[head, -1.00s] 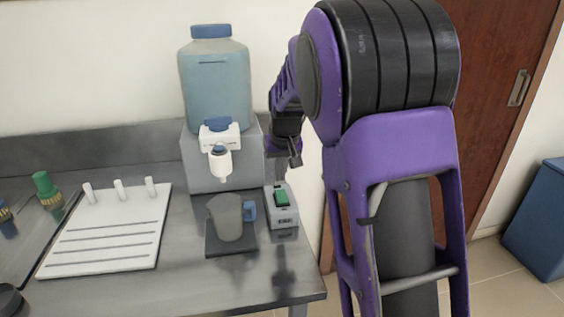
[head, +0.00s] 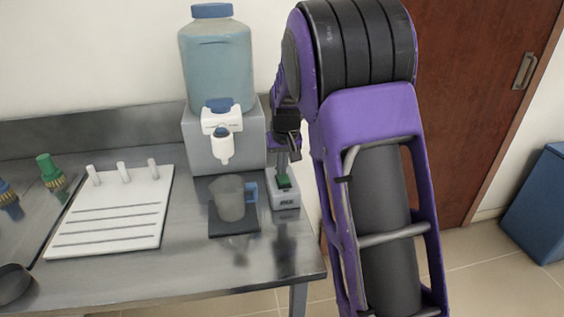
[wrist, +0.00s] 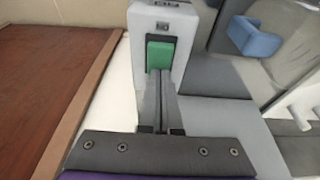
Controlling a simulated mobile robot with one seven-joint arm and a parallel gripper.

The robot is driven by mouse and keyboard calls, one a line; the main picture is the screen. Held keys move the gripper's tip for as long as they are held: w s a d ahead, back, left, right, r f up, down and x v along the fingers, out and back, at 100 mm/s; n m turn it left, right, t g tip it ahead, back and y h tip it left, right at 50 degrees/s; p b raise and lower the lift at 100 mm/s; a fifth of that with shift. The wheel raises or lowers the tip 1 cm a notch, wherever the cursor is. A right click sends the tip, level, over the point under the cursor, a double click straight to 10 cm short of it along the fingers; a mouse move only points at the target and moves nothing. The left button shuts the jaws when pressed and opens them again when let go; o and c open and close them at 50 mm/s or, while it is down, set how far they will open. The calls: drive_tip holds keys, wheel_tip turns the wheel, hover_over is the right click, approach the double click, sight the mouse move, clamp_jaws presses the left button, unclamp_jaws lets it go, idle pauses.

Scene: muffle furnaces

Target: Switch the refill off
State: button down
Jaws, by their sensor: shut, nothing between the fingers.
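The switch box (head: 284,198) is a small grey box with a green rocker switch (head: 283,181) on top, standing at the right of the bench. The rocker also shows in the wrist view (wrist: 160,54), right at the fingertips. My gripper (head: 282,158) is shut and empty, pointing down over the box. In the wrist view its closed fingers (wrist: 160,78) reach the near edge of the rocker; I cannot tell whether they touch it. The water dispenser (head: 218,105), with a blue-tinted bottle and white tap, stands behind. A grey cup (head: 230,199) with a blue handle sits below the tap.
The cup stands on a dark square pad (head: 235,228) just left of the switch box. A white board (head: 112,215) with several pegs lies further left. The bench's right edge is close to the box. A brown door (head: 470,90) is at the right.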

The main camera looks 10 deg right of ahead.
sight(283, 180)
drive_tip(key=shift+s+f, duration=0.1)
drive_tip(key=shift+s, duration=0.8)
drive_tip(key=p+v, duration=0.1)
drive_tip(key=v, duration=0.1)
drive_tip(key=w+p+v, duration=0.1)
drive_tip(key=p+v, duration=0.1)
drive_tip(key=shift+s+r, duration=0.1)
drive_tip(key=shift+r, duration=0.2)
drive_tip(key=s+v, duration=0.1)
drive_tip(key=v, duration=0.8)
drive_tip(key=shift+r+p, duration=0.25)
drive_tip(key=shift+p, duration=0.05)
